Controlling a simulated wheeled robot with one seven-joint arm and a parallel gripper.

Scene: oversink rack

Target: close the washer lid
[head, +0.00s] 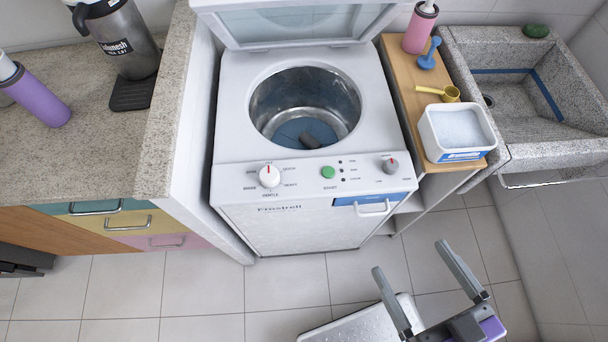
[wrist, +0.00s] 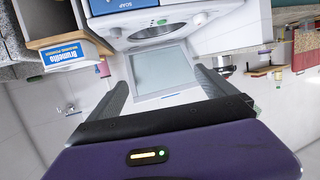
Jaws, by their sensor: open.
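The white washer (head: 310,195) stands in the middle of the head view, with its round metal drum opening (head: 305,105) exposed. Its lid (head: 300,25) is open, raised at the back edge, with a pale window panel; its top is cut off by the picture edge. A dark item lies at the drum bottom. My gripper (head: 410,257) is open and empty at the lower right, in front of the washer and apart from it. In the wrist view the washer appears upside down, and the raised lid (wrist: 161,72) shows between the fingers of my gripper (wrist: 160,78).
A wooden shelf (head: 408,110) right of the washer holds a powder box (head: 462,128), a yellow scoop, a blue item and a pink bottle (head: 420,27). A stone sink (head: 540,145) is farther right. A granite counter (head: 60,160) is at left.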

